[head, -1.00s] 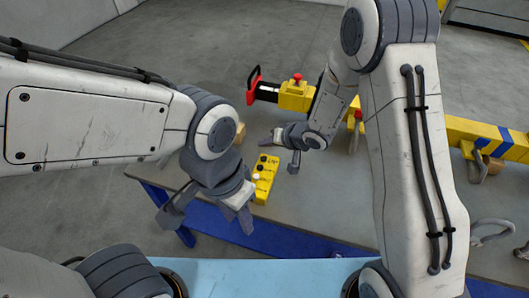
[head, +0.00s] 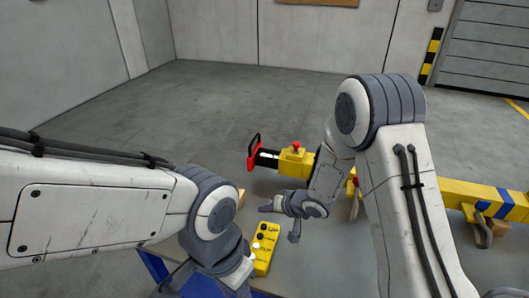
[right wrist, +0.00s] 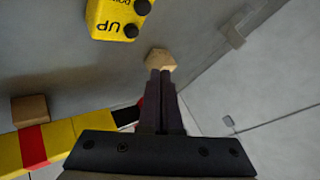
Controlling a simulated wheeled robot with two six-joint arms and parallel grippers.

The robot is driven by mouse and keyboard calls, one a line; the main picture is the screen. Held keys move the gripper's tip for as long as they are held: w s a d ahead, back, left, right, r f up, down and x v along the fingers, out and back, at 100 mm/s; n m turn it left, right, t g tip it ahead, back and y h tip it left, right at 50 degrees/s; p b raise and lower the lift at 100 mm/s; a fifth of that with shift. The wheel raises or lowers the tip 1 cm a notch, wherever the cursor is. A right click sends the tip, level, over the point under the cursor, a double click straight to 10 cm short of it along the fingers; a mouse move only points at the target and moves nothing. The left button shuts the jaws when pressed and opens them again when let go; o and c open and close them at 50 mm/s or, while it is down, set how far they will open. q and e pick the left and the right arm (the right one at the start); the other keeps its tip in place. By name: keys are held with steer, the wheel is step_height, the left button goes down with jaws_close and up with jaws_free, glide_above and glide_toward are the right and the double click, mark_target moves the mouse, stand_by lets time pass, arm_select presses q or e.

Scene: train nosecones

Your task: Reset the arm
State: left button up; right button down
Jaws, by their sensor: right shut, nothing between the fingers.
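My right gripper (head: 266,207) is in the middle of the head view, over the grey table, between a yellow tool with a red handle and a yellow button pendant. In the right wrist view its two dark fingers (right wrist: 161,78) are together with nothing between them. My left gripper (head: 246,268) is low in the head view, just left of the pendant (head: 263,250). Its fingers are small and partly hidden, so I cannot tell whether they are open. The pendant also shows at the top of the right wrist view (right wrist: 112,18), with UP lettering.
The yellow tool (head: 294,160) has a red knob on top. A yellow beam with a blue band (head: 485,203) rests on supports at the right. A wooden block (right wrist: 160,61) lies beyond the right fingertips, another (right wrist: 30,109) at left. Open grey floor (head: 190,110) lies behind the table.

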steer(key=s+d+r+n+h, duration=0.1)
steer(key=s+r+n+h, duration=0.1)
steer(key=s+r+h, duration=0.5)
steer(key=s+d+r+n+g, duration=0.1)
steer(key=s+r+n+g, duration=0.1)
steer(key=s, duration=0.9)
steer(key=s+d+r+n+g+y, duration=0.1)
steer(key=s+d+r+n+g, duration=0.1)
steer(key=s+r, duration=0.4)
steer(key=s+g, duration=0.1)
steer(key=s, duration=0.4)
steer(key=shift+s+g, duration=0.3)
steer(key=shift+g, duration=0.1)
